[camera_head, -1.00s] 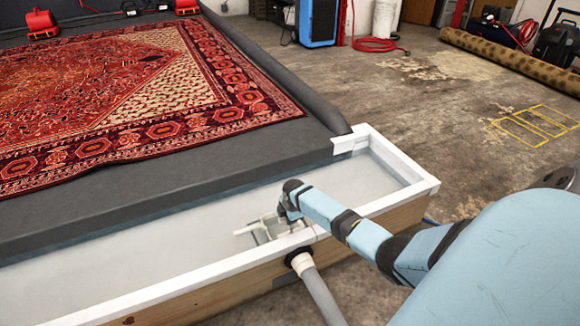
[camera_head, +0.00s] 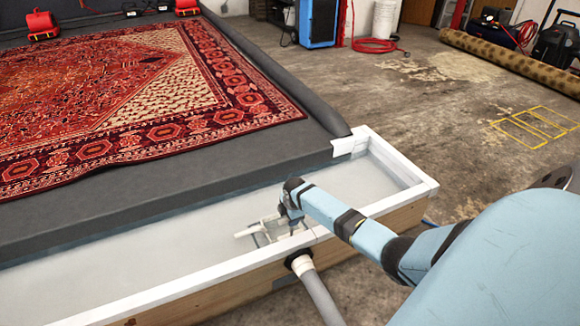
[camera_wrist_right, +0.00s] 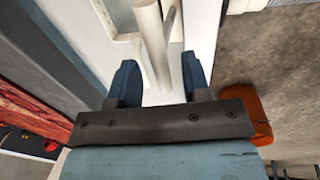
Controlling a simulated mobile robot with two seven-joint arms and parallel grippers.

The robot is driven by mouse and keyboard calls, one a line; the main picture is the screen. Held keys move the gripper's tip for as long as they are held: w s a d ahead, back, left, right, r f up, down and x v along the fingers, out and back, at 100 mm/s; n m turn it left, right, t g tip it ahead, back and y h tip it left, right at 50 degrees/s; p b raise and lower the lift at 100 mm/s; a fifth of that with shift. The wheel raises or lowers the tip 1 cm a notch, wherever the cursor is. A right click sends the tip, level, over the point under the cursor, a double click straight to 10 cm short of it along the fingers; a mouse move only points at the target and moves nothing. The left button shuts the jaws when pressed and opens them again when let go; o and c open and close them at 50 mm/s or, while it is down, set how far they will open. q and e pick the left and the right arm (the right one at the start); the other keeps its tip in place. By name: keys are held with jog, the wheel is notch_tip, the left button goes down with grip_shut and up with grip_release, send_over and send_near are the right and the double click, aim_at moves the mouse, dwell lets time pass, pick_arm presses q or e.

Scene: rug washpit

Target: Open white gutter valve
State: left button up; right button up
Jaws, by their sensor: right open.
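The white gutter valve (camera_head: 246,233) sits in the pale gutter (camera_head: 130,250), close to its front wall, with its white handle pointing left. My right arm reaches over the front wall from the right, and my right gripper (camera_head: 290,212) is down at the valve, partly hidden by its own wrist. In the right wrist view my right gripper (camera_wrist_right: 160,78) is open, with two dark blue fingers apart. The white valve handle (camera_wrist_right: 152,45) extends between the fingers, with gaps visible on both sides. A thinner grey rod shows beside it. My left gripper is not in view.
The gutter's white rim (camera_head: 190,289) tops a wooden front wall. A grey drain hose (camera_head: 318,295) leaves the wall below my wrist. A dark padded edge (camera_head: 165,195) and a red patterned rug (camera_head: 130,90) lie behind.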

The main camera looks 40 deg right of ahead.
pick_arm(q)
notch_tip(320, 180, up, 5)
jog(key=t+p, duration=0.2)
jog(key=p, duration=0.1)
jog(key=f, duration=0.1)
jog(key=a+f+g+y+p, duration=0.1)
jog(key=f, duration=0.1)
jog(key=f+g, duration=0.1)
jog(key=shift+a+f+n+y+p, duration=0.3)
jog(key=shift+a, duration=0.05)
pick_arm(e)
notch_tip(320, 180, up, 12)
jog(key=s, duration=0.2)
jog(key=shift+a+f, duration=0.25)
jog(key=shift+a, duration=0.1)
jog(key=shift+s+a, duration=0.1)
